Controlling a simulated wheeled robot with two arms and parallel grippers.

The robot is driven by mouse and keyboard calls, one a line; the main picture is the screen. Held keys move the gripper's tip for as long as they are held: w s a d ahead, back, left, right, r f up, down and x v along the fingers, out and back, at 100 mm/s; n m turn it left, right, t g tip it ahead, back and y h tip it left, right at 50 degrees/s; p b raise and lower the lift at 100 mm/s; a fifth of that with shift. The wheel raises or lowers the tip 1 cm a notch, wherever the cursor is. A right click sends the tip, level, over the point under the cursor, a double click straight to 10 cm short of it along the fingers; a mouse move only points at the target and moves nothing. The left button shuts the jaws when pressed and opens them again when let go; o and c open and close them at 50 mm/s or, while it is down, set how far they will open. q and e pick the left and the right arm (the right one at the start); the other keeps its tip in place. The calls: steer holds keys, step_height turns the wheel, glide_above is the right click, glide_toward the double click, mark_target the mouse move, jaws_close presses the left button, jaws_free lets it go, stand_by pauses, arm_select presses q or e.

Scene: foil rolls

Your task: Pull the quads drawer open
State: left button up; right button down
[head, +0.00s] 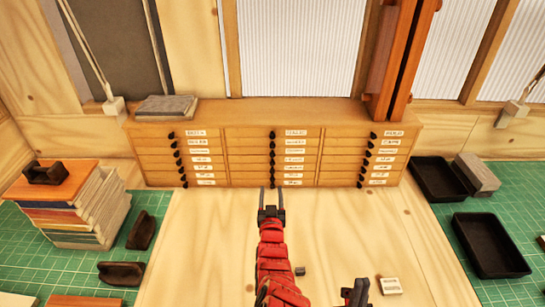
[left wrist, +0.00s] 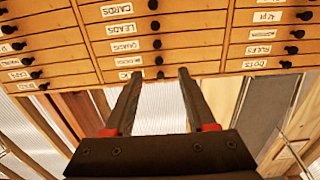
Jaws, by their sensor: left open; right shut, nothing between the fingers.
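The wooden drawer cabinet (head: 272,158) stands at the back of the bench, with three columns of shallow labelled drawers and black knobs, all apparently shut. In the left wrist view, a middle-column label (left wrist: 124,46) seems to read QUADS, with its black knob (left wrist: 157,44) beside it; the small print is hard to read. My left gripper (head: 272,191) is open and empty, pointing at the middle column. In the left wrist view its fingertips (left wrist: 157,74) are apart, with the middle column's knobs in line between them. My right gripper (head: 357,289) is shut and empty, low in the head view.
Books (head: 85,207) are stacked at left, near black holders (head: 142,230). Black trays (head: 490,245) and a grey block (head: 476,174) lie at right. A small dark block (head: 300,271) and a white label tile (head: 390,286) lie on the board (head: 200,240). Its area before the drawers is clear.

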arm_select(q)
steer(key=b, duration=1.2)
glide_toward(273, 156)
steer(key=shift+w+a+b, duration=0.2)
steer(key=shift+w+b, duration=0.4)
steer(key=shift+w, duration=3.5)
jaws_close()
